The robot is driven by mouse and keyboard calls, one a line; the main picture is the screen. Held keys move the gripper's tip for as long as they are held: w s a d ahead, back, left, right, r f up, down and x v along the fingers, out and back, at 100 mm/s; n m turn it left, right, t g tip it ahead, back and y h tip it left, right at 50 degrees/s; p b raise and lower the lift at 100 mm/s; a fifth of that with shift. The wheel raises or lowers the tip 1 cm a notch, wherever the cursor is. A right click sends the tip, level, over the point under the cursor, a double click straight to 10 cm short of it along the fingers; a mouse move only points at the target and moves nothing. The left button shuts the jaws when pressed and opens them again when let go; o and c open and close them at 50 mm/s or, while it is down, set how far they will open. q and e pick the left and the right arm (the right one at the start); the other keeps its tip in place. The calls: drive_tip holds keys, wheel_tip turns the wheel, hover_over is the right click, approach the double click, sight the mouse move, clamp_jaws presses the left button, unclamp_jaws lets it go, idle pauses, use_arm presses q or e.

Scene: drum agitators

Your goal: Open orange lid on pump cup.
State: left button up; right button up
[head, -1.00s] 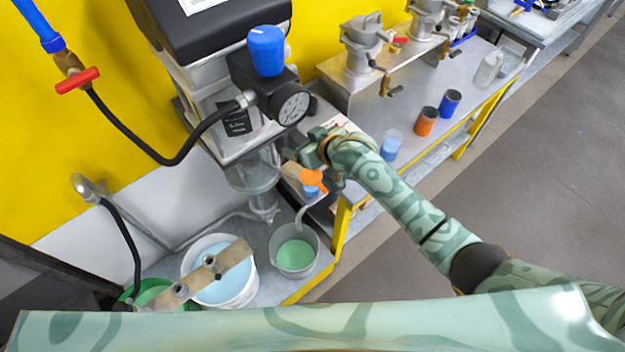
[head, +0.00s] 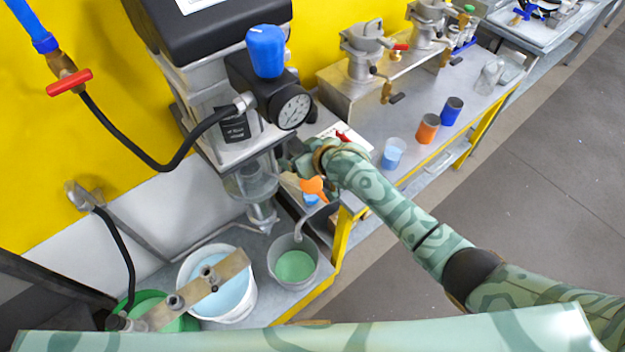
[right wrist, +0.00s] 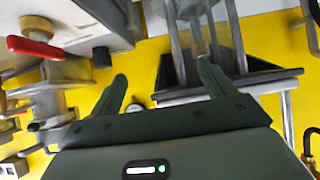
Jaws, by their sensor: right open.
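A small orange piece (head: 313,187), which looks like the orange lid, shows in the head view just below my right wrist, above a bit of blue. A clear cup-like vessel (head: 252,182) hangs under the machine with the gauge, left of the orange piece; I cannot tell which part is the pump cup. My right gripper (head: 291,158) is beside the machine, above and left of the orange piece, partly hidden by my own wrist. In the right wrist view, my right gripper (right wrist: 161,85) is open, with nothing seen between its fingers. My left gripper is not in view.
A pressure gauge (head: 294,108) and a blue cap (head: 266,52) stick out close above the right gripper. A bucket of green liquid (head: 295,266) and a white bucket (head: 222,284) stand below. Orange (head: 428,128) and blue (head: 451,111) cups stand on the right bench.

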drive_tip(key=s+d+p, duration=0.1)
drive_tip(key=s+p, duration=0.1)
drive_tip(key=s+d+p, duration=0.1)
drive_tip(key=s+d, duration=0.1)
drive_tip(key=s, duration=0.1)
drive_tip(key=s+d+p, duration=0.2)
drive_tip(key=shift+s+d+r+p, duration=0.1)
drive_tip(key=shift+s+d+p, duration=0.05)
drive_tip(key=shift+p, duration=0.2)
drive_tip(key=s+d+p, duration=0.4)
drive_tip(key=s+d, duration=0.1)
drive_tip(key=s, duration=0.2)
drive_tip(key=shift+s+d+f, duration=0.3)
drive_tip(key=shift+s+f, duration=0.05)
drive_tip(key=shift+f, duration=0.1)
wheel_tip(320, 180, down, 5)
drive_tip(key=w+a+b, duration=0.2)
drive_tip(key=b, duration=0.3)
drive_tip(key=shift+w, duration=0.35)
drive_tip(key=shift+f, duration=0.15)
